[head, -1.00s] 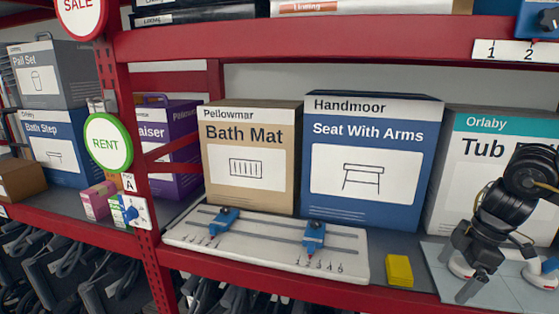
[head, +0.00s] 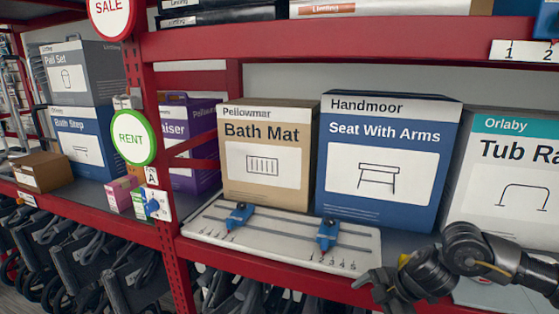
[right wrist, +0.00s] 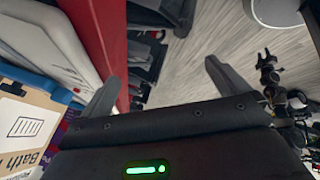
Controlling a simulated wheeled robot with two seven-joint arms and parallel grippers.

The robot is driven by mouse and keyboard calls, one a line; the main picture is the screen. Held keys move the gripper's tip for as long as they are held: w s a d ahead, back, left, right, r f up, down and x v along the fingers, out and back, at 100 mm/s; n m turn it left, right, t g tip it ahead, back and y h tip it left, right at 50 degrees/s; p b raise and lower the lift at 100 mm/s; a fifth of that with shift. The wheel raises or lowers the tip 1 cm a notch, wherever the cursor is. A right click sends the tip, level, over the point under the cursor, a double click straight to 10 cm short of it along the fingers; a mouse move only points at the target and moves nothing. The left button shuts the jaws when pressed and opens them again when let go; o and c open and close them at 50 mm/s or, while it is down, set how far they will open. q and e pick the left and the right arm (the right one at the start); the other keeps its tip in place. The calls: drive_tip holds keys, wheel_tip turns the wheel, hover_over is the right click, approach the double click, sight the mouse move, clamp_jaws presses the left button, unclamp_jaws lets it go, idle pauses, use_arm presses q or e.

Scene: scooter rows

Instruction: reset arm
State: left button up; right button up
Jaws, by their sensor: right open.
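My right gripper (head: 376,292) is in front of the shelf edge, at the lower right of the head view, with its arm coming in from the right. In the right wrist view its two fingers (right wrist: 166,92) stand wide apart with nothing between them; floor and the red shelf edge lie beyond. A dark jointed shape (right wrist: 275,85) at the right of that view looks like my left arm, but its jaws are too small to read. The head view does not show my left arm.
A white slider board (head: 290,245) with two blue sliders lies on the shelf before the Bath Mat box (head: 268,185) and the Seat With Arms box (head: 385,205). A yellow block (head: 404,260) is mostly hidden behind my right arm.

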drive_tip(key=s+a+f+m+t+y, duration=0.1)
drive_tip(key=s+a+m+t+y, duration=0.15)
drive_tip(key=a, duration=0.65)
drive_tip(key=s+a+f+m+t+y, duration=0.15)
drive_tip(key=s+a, duration=0.25)
drive_tip(key=a, duration=0.5)
drive_tip(key=s+d+f+m+g+h, duration=0.2)
drive_tip(key=s+d+f+m+h, duration=0.45)
drive_tip(key=s+d, duration=0.5)
drive_tip(key=s+d+f+m+g+h, duration=0.2)
drive_tip(key=s+d+f+m+h, duration=0.1)
drive_tip(key=s+d+f+m, duration=0.75)
wheel_tip(320, 180, down, 24)
drive_tip(key=s+a+n+b, duration=0.1)
drive_tip(key=s+n+b, duration=0.1)
drive_tip(key=n, duration=0.1)
use_arm(q)
drive_tip(key=f, duration=0.1)
drive_tip(key=f+b, duration=0.1)
drive_tip(key=f, duration=0.1)
drive_tip(key=f+b, duration=0.1)
drive_tip(key=shift+w+f, duration=0.25)
use_arm(e)
drive_tip(key=s+d+f+g, duration=0.2)
drive_tip(key=s+f, duration=1.4)
drive_tip(key=f, duration=0.3)
drive_tip(key=shift+s+d+f, duration=0.4)
drive_tip(key=shift+c, duration=0.3)
